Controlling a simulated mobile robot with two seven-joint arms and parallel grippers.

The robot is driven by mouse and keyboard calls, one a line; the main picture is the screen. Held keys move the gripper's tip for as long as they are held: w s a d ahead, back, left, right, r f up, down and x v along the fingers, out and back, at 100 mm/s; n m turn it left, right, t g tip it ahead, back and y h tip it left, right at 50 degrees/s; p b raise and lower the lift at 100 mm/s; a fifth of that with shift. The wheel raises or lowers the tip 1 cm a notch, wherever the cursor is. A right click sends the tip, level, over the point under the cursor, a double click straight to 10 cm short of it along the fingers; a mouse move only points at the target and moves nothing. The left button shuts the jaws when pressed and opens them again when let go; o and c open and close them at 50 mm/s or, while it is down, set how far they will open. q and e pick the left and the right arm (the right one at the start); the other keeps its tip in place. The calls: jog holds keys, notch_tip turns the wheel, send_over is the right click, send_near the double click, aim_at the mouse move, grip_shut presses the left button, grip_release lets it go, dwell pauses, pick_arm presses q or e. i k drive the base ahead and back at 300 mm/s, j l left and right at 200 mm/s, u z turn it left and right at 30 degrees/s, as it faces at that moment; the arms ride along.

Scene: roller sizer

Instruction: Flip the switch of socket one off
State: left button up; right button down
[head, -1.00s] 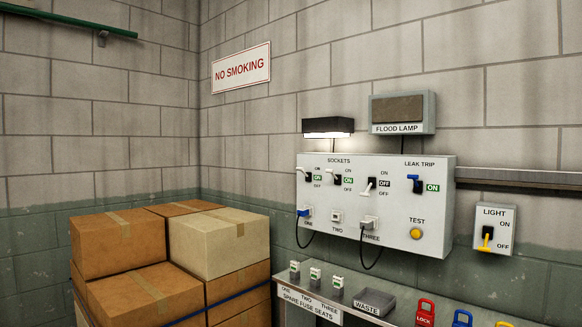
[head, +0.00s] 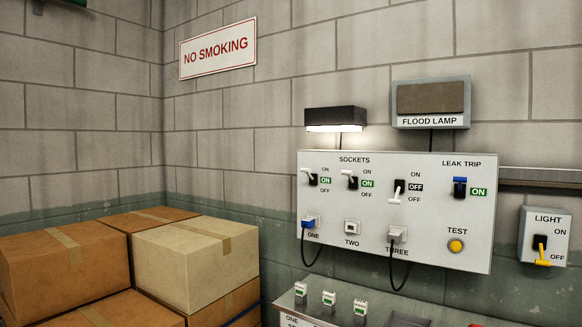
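The socket panel (head: 400,235) is a pale box on the block wall, right of centre in the head view. The switch of socket one (head: 310,176) is the leftmost on it. Its white lever tilts up, and the green ON tag beside it is lit. Below it, a blue plug (head: 309,223) with a black cable sits in socket one. The switch of socket two (head: 350,178) is also up with a green ON tag. The switch of socket three (head: 398,191) points down beside a dark OFF tag. Neither of my grippers is in view.
The blue leak trip lever (head: 460,187) is up at ON. A yellow test button (head: 456,246) sits below it. The yellow light switch (head: 542,251) is at right. Cardboard boxes (head: 195,250) fill the lower left. A bench with fuses (head: 329,298) stands below the panel.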

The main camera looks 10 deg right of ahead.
aim_at(307, 170)
jog(key=i+j, duration=0.4)
jog(key=i+j+z, duration=0.15)
jog(key=i+j, duration=0.25)
jog(key=j, duration=0.15)
jog(key=i+j, duration=0.4)
jog(key=j, duration=0.15)
